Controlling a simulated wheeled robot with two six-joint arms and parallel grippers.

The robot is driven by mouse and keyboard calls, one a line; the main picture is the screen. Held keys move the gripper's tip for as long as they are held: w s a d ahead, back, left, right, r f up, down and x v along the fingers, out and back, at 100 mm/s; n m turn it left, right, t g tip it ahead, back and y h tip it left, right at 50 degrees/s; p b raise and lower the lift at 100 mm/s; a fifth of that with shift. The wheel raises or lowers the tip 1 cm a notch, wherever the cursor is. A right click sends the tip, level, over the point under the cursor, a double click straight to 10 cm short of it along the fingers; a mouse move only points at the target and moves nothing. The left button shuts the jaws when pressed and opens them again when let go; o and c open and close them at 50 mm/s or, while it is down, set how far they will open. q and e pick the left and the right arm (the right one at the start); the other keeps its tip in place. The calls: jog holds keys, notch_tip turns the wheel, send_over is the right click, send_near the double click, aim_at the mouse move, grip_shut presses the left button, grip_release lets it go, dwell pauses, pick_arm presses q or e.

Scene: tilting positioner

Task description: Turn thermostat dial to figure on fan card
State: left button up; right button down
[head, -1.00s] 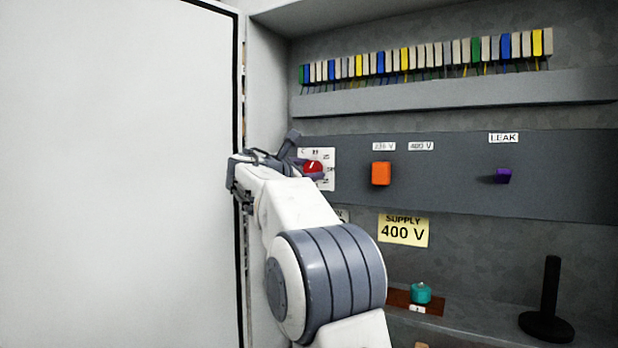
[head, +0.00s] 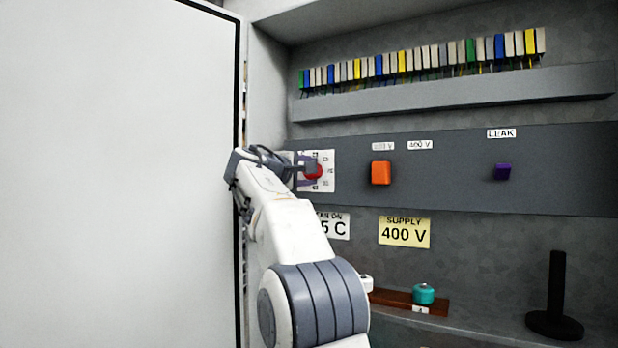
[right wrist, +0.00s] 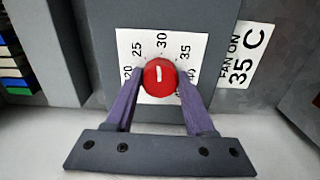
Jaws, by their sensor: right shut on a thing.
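The red thermostat dial (right wrist: 159,78) sits on a white scale plate (right wrist: 126,42) with figures from 20 up to about 40. Its short white mark stands upright in the right wrist view, toward the 30. My right gripper (right wrist: 160,82) is shut on the dial, a purple finger on each side. In the head view the gripper (head: 309,170) reaches the dial (head: 316,172) from the left, partly covering it. The fan card (right wrist: 240,58) reads FAN ON 35 C; my arm partly hides it in the head view (head: 338,227). My left gripper is out of view.
An orange knob (head: 380,173) and a purple knob (head: 502,172) are on the same panel to the right. A yellow supply card (head: 404,232) reads 400 V. Below are a teal knob (head: 424,294) and a black post (head: 556,290). The white cabinet door (head: 120,180) stands at left.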

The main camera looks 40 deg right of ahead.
jog(key=shift+f+m+b, duration=0.2)
jog(key=shift+m+b, duration=0.95)
jog(key=shift+m, duration=3.85)
jog(key=shift+c, duration=1.3)
grip_release()
jog(key=shift+a, duration=0.1)
